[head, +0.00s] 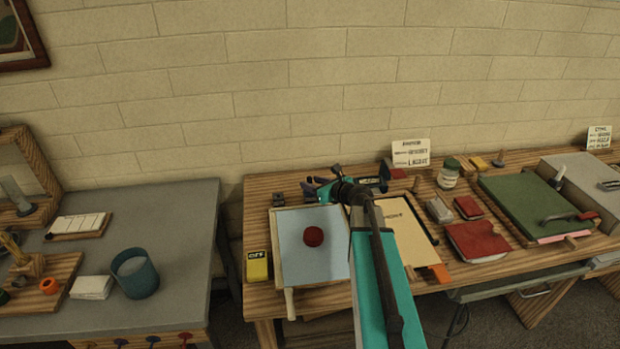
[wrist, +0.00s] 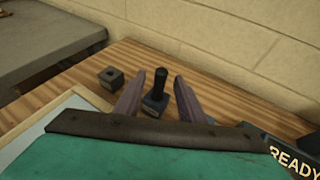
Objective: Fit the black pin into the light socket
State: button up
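In the wrist view a black pin (wrist: 159,82) stands upright on a dark square block (wrist: 154,103). To its left is a second small block, greyer, with a hole in its top (wrist: 111,77); it may be the light socket, but its shade looks dark here. My gripper (wrist: 160,78) is open, with one finger on each side of the pin and visible gaps between. I cannot tell how far down the fingers reach. In the head view my gripper (head: 320,188) is over the back left of the wooden table, and the pin is hard to make out there.
A dark READY sign (wrist: 295,158) is to the right in the wrist view. The brick wall (head: 300,100) rises behind the table.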

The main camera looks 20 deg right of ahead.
jog(key=b+v, duration=0.1)
jog(key=v, duration=0.8)
jog(key=shift+s+b, duration=0.15)
jog(key=shift+b, duration=0.25)
jog(key=shift+r+p, duration=0.2)
jog(key=shift+p, duration=0.2)
jog(key=p+v, duration=0.2)
jog(key=p, duration=0.3)
jog(key=shift+s+f, duration=0.1)
jog(key=shift+s, duration=0.1)
jog(key=shift+s+f, duration=0.1)
dwell(0.3)
